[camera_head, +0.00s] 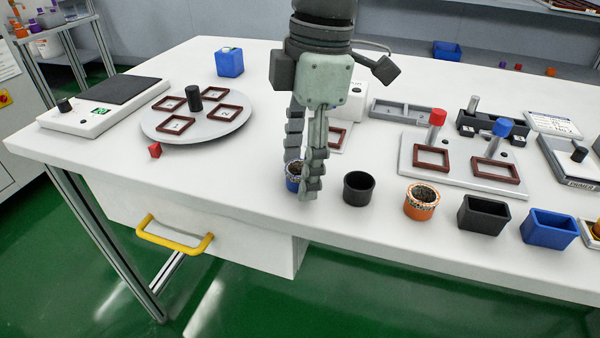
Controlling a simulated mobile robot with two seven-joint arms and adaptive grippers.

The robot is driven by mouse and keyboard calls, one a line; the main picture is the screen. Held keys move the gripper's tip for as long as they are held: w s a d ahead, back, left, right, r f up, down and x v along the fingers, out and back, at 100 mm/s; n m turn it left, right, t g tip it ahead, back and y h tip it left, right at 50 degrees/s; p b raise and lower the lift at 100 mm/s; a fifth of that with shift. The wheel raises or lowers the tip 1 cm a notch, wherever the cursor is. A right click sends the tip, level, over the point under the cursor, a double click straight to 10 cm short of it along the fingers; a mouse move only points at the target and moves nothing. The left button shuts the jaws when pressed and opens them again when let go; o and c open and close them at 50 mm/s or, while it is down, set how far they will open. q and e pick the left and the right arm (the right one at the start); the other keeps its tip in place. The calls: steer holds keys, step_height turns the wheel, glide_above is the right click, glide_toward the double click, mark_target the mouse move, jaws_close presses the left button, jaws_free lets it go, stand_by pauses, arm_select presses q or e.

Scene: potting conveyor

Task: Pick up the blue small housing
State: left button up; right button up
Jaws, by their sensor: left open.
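A small round blue housing (291,185) stands upright near the table's front edge, with dark grainy filling and a speckled rim. My left gripper (302,174) comes down over it from above, fingers pointing down. The gripper is open, and its fingers partly cover the housing. One finger is at the housing's left and back, the other in front of its right side. I cannot tell whether either finger touches it. My right gripper is not in view.
To the right stand an empty black cup (358,188), a filled orange cup (421,201), a black box (483,214) and a blue box (549,229). A round plate (218,125) with brown frames and a red piece (154,150) are at left. A yellow-handled drawer (190,217) sits below.

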arm_select(q)
steer(key=shift+f, duration=0.2)
steer(key=c, duration=0.9)
